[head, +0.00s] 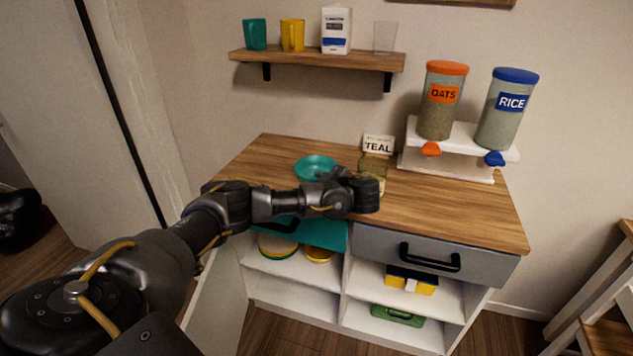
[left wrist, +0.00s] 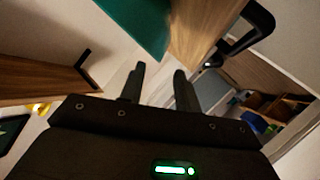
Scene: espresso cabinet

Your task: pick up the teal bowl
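A teal bowl (head: 316,167), shallow and round, sits on the wooden counter at its back left. My left arm reaches in from the left, and its gripper (head: 367,194) is over the counter, to the right of the bowl and nearer to me. The forearm passes just in front of the bowl and hides a little of its near side. In the left wrist view, the gripper's two fingers (left wrist: 158,86) are apart with nothing between them. The bowl cannot be made out for sure there. My right gripper is out of view.
Oats (head: 441,104) and rice (head: 506,112) dispensers stand at the back right. Below are a teal drawer front (head: 322,234) and a grey drawer (head: 395,250). The counter's right side is clear.

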